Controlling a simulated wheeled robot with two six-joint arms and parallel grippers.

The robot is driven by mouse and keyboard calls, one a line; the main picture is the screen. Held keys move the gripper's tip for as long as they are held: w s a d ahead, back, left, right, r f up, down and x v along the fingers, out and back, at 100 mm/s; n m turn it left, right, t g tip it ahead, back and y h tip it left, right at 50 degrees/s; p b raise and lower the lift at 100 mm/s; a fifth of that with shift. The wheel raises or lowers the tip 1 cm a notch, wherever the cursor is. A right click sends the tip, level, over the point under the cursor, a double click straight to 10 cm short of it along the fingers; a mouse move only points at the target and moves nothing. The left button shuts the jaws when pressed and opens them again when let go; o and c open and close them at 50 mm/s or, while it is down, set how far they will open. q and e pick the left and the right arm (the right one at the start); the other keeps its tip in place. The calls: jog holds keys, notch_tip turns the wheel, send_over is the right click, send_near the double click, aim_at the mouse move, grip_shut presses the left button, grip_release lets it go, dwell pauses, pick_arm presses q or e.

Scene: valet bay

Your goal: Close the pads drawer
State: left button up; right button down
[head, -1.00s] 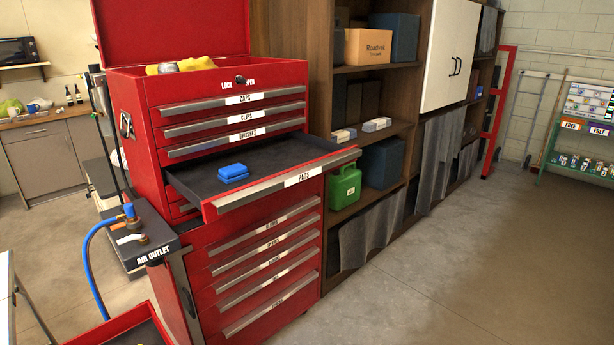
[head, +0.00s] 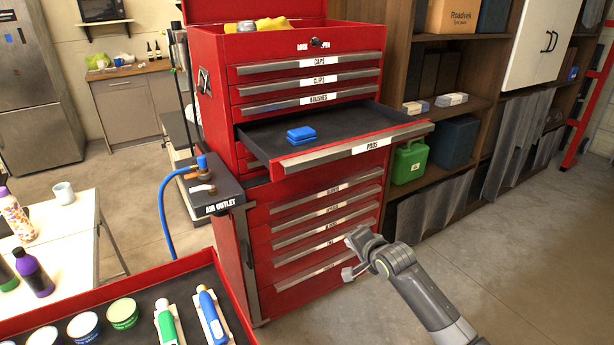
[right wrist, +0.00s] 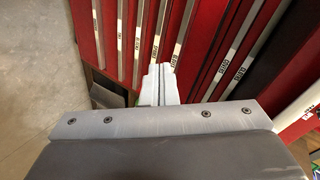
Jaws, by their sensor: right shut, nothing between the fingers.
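The pads drawer (head: 340,142) of the red tool chest (head: 310,210) stands pulled out in the head view, with its grey "PADS" front edge towards the right. Blue pads (head: 301,134) lie on its dark liner. My right gripper (head: 347,273) is low in front of the chest's lower drawers, below the open drawer and apart from it. In the right wrist view its fingers (right wrist: 158,84) are together and empty, with the lower drawer fronts beyond them. My left gripper is not in view.
The air outlet box (head: 218,196) with a blue hose sits left of the chest. Shelving (head: 440,172) with a green can (head: 408,162) stands at the right. The floor in front is clear.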

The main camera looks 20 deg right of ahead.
jog(key=a+r+m+t+y, duration=0.1)
jog(key=a+r, duration=0.2)
jog(key=r, duration=0.6)
jog(key=a+r+m+t+y, duration=0.1)
jog(key=a+r, duration=0.2)
jog(key=r, duration=0.6)
pick_arm(q)
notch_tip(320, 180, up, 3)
jog(key=p, duration=0.3)
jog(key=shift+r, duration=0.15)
pick_arm(e)
jog(key=d+r+x, duration=0.1)
jog(key=x, duration=1.3)
jog(key=shift+w+a+r, duration=0.2)
jog(key=shift+w+r, duration=0.05)
jog(key=shift+w, duration=0.15)
jog(key=shift+w+t, duration=0.15)
jog(key=shift+t, duration=0.15)
